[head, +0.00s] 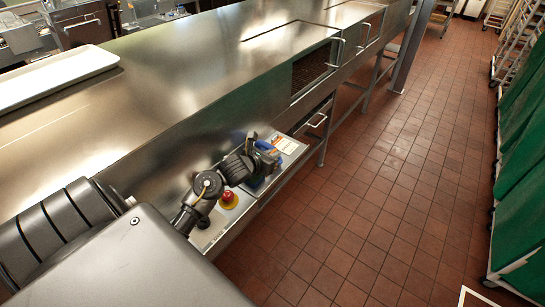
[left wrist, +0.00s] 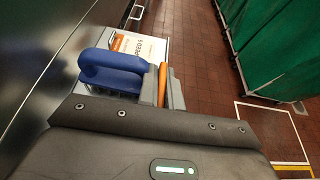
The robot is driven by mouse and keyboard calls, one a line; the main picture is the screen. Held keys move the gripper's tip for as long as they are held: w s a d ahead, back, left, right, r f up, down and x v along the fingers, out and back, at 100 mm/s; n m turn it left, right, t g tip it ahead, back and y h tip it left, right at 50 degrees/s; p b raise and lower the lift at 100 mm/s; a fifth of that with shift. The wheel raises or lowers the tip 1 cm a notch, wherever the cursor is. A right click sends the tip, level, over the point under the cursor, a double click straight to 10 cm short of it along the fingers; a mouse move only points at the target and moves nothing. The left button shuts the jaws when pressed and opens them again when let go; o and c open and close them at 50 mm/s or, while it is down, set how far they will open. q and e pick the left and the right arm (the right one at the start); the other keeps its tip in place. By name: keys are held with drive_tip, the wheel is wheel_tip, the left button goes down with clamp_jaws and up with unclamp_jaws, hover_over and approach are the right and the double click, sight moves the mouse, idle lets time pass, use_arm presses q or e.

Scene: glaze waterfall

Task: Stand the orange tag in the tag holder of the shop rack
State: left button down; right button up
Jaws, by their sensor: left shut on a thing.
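The orange tag (left wrist: 163,80) shows in the left wrist view as a narrow upright strip between the two grey fingers of my left gripper (left wrist: 163,92). My left gripper is shut on it. In the head view, my left gripper (head: 265,163) is small, over the grey panel beside the steel counter; I cannot make out the tag there. A blue, rounded handle-like thing (left wrist: 110,67) is just left of the fingers; I cannot tell if they touch. I cannot make out the tag holder of the shop rack in either view. My right gripper is not in view.
A white card with print and orange marks (head: 286,144) lies beyond the gripper. A red button on a yellow base (head: 228,199) is close by my arm. A white tray (head: 55,76) lies on the steel counter (head: 190,60). Green-covered racks (head: 520,150) line the right; the tiled floor between is clear.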

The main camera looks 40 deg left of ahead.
use_arm(q)
drive_tip(key=shift+f, duration=0.8)
drive_tip(key=shift+f, duration=0.3)
drive_tip(key=c, duration=1.6)
unclamp_jaws()
drive_tip(key=shift+r, duration=0.1)
drive_tip(key=shift+o, duration=0.2)
